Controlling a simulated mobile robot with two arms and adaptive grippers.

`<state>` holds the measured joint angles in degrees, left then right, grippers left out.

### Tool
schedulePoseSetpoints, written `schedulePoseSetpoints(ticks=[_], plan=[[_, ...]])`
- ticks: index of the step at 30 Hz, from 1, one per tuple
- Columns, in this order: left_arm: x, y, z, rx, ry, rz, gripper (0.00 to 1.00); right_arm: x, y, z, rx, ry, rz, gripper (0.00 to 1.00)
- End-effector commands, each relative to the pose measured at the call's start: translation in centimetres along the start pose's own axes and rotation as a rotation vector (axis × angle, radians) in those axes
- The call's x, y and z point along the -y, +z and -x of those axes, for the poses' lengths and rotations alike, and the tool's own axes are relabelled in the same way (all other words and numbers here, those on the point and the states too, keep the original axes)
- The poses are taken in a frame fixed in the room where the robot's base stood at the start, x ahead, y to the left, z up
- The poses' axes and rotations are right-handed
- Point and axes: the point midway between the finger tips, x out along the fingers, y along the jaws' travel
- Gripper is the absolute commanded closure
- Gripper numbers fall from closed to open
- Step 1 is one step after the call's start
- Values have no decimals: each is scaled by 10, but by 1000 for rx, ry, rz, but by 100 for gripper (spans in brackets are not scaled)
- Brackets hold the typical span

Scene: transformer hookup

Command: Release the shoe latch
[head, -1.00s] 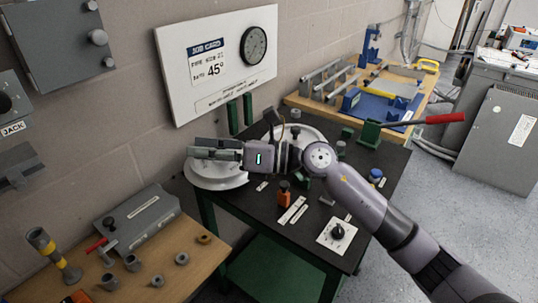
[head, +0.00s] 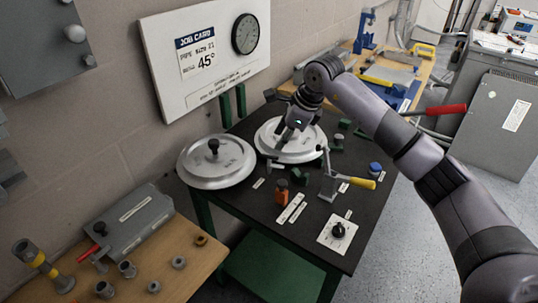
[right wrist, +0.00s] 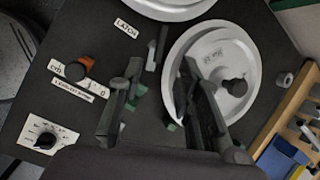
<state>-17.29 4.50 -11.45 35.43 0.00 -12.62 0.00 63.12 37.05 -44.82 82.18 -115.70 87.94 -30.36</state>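The latch label (right wrist: 126,28) lies on the black bench top in the right wrist view. Beside it stands a small dark grey latch piece (right wrist: 157,48), which seems to be the grey piece (head: 272,165) near the round dies in the head view. My right gripper (right wrist: 157,78) is open, its two dark fingers apart, with nothing visibly held. The latch piece shows beyond and between the fingertips; I cannot tell the height gap. In the head view the right gripper (head: 285,138) hangs over the right-hand round die. My left gripper is not in view.
Two white round dies (head: 222,172) (head: 268,145) sit at the bench's back. A red-handled lever (head: 445,109) sticks out to the right.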

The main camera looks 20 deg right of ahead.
Motion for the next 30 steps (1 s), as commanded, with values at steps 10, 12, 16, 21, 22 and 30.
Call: schedulePoseSetpoints(ticks=[10, 12, 16, 21, 22, 30], plan=[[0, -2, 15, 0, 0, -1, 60, -1, 2, -74, 2, 5, -1, 68], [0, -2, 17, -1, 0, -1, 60, -1, 2, -86, 2, 4, -1, 68], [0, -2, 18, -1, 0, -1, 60, -1, 2, -101, 3, 3, -1, 68], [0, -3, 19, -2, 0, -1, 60, 0, 1, -110, 3, 0, 1, 68], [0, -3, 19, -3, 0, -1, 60, 0, 1, -110, 3, 0, 1, 68], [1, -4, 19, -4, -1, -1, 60, 0, 1, -110, 3, 0, 1, 72]])
